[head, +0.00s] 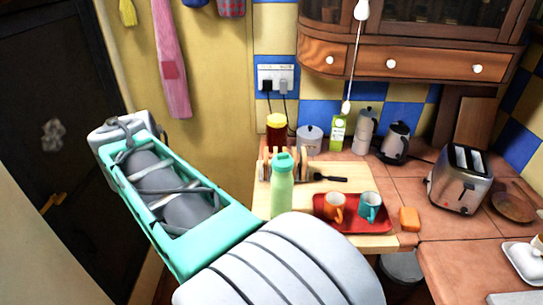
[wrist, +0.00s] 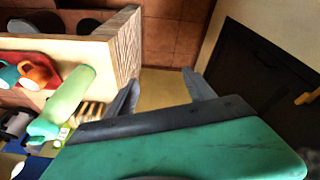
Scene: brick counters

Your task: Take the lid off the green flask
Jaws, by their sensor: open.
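The green flask (head: 281,190) stands upright near the front left of the counter in the head view, with its teal lid (head: 283,162) on top. My arm hides part of the counter edge near its base. The flask also shows in the wrist view (wrist: 72,92), lying slantwise in the picture, with the lid (wrist: 42,130) at its lower left end. My gripper (wrist: 160,86) is open and empty, its two grey fingers apart over open floor beside the counter. The flask is outside the fingers, to their left in the wrist view. My gripper's fingers are not visible in the head view.
A red tray (head: 378,226) with an orange mug (head: 334,206) and a teal mug (head: 370,206) is right of the flask. A toast rack (head: 264,166) and a jar (head: 277,133) stand behind it. A toaster (head: 460,178) is at the right. A dark door (head: 50,130) is at the left.

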